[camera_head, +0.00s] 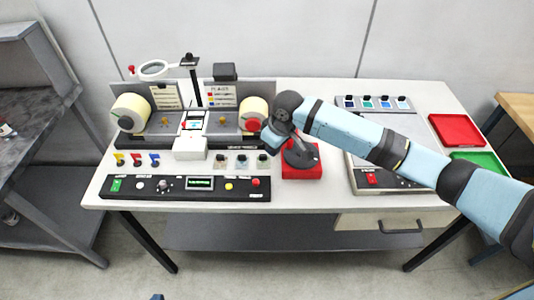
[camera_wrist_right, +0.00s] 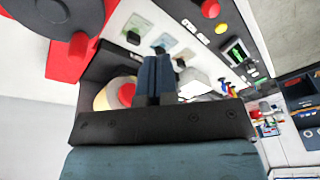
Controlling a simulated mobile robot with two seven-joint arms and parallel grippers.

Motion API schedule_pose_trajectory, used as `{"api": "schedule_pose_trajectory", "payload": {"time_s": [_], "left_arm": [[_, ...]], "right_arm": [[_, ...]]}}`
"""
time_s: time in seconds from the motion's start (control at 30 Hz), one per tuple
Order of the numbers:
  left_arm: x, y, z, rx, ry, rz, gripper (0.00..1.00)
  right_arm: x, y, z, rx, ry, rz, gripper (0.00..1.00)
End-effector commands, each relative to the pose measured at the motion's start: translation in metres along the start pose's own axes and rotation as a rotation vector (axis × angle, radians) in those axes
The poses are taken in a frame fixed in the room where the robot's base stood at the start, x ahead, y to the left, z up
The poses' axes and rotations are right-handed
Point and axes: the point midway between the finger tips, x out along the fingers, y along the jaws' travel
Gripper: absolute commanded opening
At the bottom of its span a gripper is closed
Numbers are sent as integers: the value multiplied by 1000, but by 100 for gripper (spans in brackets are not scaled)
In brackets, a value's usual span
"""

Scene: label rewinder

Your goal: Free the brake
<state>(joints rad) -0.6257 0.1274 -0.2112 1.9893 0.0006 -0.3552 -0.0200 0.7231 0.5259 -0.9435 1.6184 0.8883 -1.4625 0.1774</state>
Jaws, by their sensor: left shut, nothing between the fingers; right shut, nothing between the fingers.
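The label rewinder (camera_head: 222,140) stands at the back left of the table with two cream rolls. The right roll (camera_head: 250,108) has a red round knob (camera_head: 253,124) on its front. My right arm comes in from the right, and its wrist covers the area right of that roll. In the right wrist view my right gripper (camera_wrist_right: 155,72) has its blue fingers together and empty. The cream roll and red knob (camera_wrist_right: 127,94) show just left of and partly behind the fingers; I cannot tell whether they touch. Only blue tips of my left gripper (camera_head: 157,297) show at the bottom edge, shut. No part is clearly identifiable as the brake.
A control panel (camera_head: 185,188) lies along the front left. A red block (camera_head: 300,172) with a dark device on it stands below my right wrist. A red tray (camera_head: 456,130) and a green tray (camera_head: 480,162) lie at the right.

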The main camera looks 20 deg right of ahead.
Motion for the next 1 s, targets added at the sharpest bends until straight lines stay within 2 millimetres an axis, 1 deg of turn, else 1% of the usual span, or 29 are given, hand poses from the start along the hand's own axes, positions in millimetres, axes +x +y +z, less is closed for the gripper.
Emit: {"api": "schedule_pose_trajectory", "payload": {"time_s": [0.03, 0.1, 0.2, 0.3, 0.4, 0.6, 1.0], "left_arm": [[4, 2, 7, -3, -5, 2, 0], [6, 3, 11, -5, -9, 3, 0], [7, 3, 14, -5, -12, 4, 0], [7, 2, 16, -1, -14, 5, 0], [7, 1, 16, 2, -14, 6, 0], [8, 2, 13, 3, -9, 8, 0], [8, 2, 11, 2, -6, 7, 0]], "right_arm": [[-9, -2, 2, -2, 2, 1, 0], [-24, -4, 4, -2, 3, 1, 0], [-41, -8, 7, -2, 1, 1, 0], [-53, -9, 8, 0, 0, 0, 0], [-60, -11, 9, 0, 1, 0, 0], [-64, -12, 9, 0, -1, 0, 0], [-62, -13, 10, 0, 2, -3, 0]]}}
